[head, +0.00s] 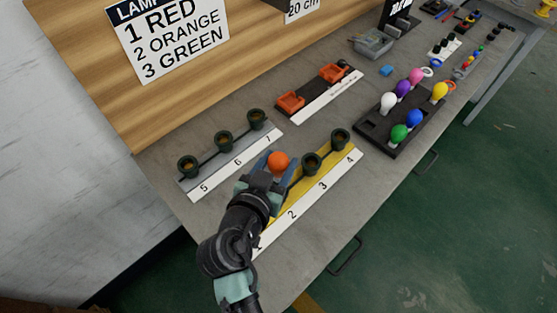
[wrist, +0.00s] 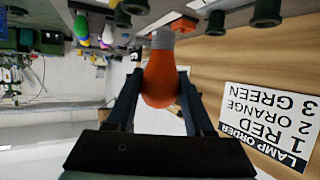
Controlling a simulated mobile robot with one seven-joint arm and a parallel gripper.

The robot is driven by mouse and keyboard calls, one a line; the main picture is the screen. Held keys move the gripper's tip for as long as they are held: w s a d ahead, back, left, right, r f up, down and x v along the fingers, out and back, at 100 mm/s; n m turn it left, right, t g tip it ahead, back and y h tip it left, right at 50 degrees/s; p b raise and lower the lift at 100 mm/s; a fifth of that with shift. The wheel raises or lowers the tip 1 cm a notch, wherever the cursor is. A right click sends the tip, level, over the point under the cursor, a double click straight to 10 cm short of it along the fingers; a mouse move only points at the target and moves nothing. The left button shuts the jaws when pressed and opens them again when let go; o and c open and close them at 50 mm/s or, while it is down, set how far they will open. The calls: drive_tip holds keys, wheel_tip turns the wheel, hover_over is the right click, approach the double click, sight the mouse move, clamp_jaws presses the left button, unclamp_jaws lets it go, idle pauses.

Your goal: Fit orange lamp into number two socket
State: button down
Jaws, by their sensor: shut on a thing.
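My gripper (head: 272,172) is shut on the orange lamp (head: 278,161), above the left part of the yellow socket strip (head: 328,164). In the wrist view the orange bulb (wrist: 160,82) sits between both fingers, its grey screw base (wrist: 162,39) pointing away from my gripper. The strip's white label (head: 306,201) reads 2, 3 and 4, with the 1 partly covered. The sockets by 3 (head: 311,163) and 4 (head: 340,138) show and look empty. The number two socket is hidden behind my gripper, so I cannot tell whether the lamp touches it.
A grey strip (head: 232,160) with empty sockets 5, 6 and 7 lies behind left. A dark tray (head: 372,126) holds several coloured lamps at right. Orange parts (head: 291,103) sit on another strip. The sign (head: 172,40) lists 1 red, 2 orange, 3 green.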

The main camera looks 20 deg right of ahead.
sight(278, 181)
drive_tip(key=shift+f+b, duration=1.7)
drive_tip(key=shift+f, duration=0.5)
drive_tip(key=shift+f+b, duration=0.15)
drive_tip(key=shift+b, duration=0.4)
drive_tip(key=shift+f+b, duration=0.3)
drive_tip(key=shift+f, duration=0.05)
drive_tip(key=shift+f+b, duration=0.7)
drive_tip(key=shift+f, duration=0.05)
drive_tip(key=shift+c, duration=1)
unclamp_jaws()
drive_tip(key=shift+s+a, duration=0.1)
drive_tip(key=v, duration=1.2)
drive_tip(key=shift+s+a+r, duration=0.25)
